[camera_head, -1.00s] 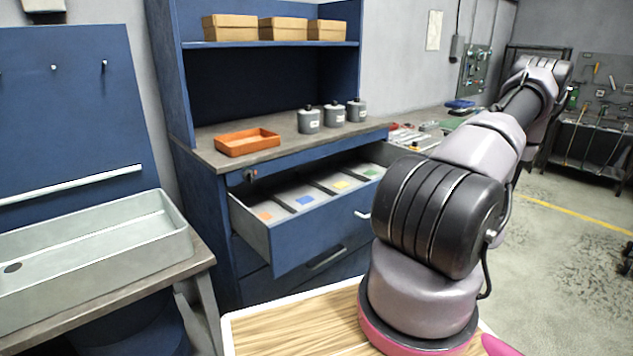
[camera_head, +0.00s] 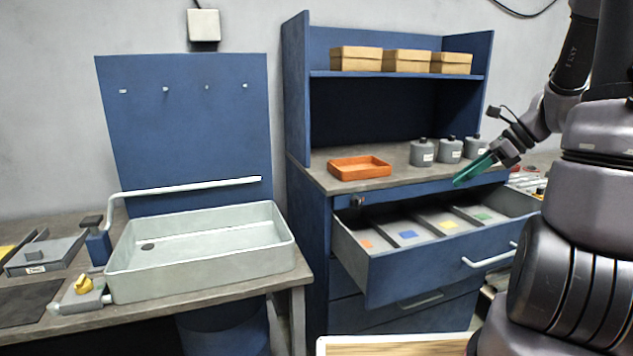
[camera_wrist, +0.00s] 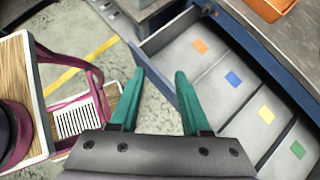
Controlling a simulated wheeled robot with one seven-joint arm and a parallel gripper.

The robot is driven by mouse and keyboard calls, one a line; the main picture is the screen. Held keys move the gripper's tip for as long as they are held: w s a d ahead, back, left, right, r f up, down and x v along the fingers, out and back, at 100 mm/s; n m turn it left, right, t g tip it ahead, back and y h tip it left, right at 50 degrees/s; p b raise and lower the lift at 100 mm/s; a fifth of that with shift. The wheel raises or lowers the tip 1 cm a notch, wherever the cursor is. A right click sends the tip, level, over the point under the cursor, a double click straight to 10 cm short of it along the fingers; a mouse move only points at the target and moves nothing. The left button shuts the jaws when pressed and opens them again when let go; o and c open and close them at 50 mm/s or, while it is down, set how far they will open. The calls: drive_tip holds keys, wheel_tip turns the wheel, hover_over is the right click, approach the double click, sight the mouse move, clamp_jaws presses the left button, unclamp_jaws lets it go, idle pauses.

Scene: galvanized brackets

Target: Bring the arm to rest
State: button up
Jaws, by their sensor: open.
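My gripper (camera_head: 474,170) has green fingers and shows at the right of the head view, in front of the blue cabinet's worktop and above the open drawer. In the wrist view my gripper (camera_wrist: 158,100) has its two green fingers spread apart with nothing between them. The open drawer (camera_head: 420,262) holds compartments marked with orange, blue, yellow and green squares, and they look empty. The same drawer (camera_wrist: 150,46) lies beyond and to the right of the fingers in the wrist view. My arm fills the right side of the head view.
An orange tray (camera_head: 360,168) and several grey bottles (camera_head: 422,152) stand on the worktop. Cardboard boxes (camera_head: 356,60) sit on the shelf above. A grey sink (camera_head: 200,260) is on the left bench. Open floor (camera_wrist: 62,72) shows left of the drawer in the wrist view.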

drive_tip(key=s+a+r+n+t+h, duration=0.2)
drive_tip(key=s+a+r+n+h, duration=0.1)
drive_tip(key=s+a+r+n, duration=0.2)
drive_tip(key=s+a+r+n+t+h, duration=0.1)
drive_tip(key=s+a+r+n+h, duration=0.2)
drive_tip(key=s+r+n, duration=0.7)
drive_tip(key=a+n, duration=0.2)
drive_tip(key=n, duration=0.2)
drive_tip(key=shift+r+t, duration=0.25)
drive_tip(key=shift+t, duration=0.15)
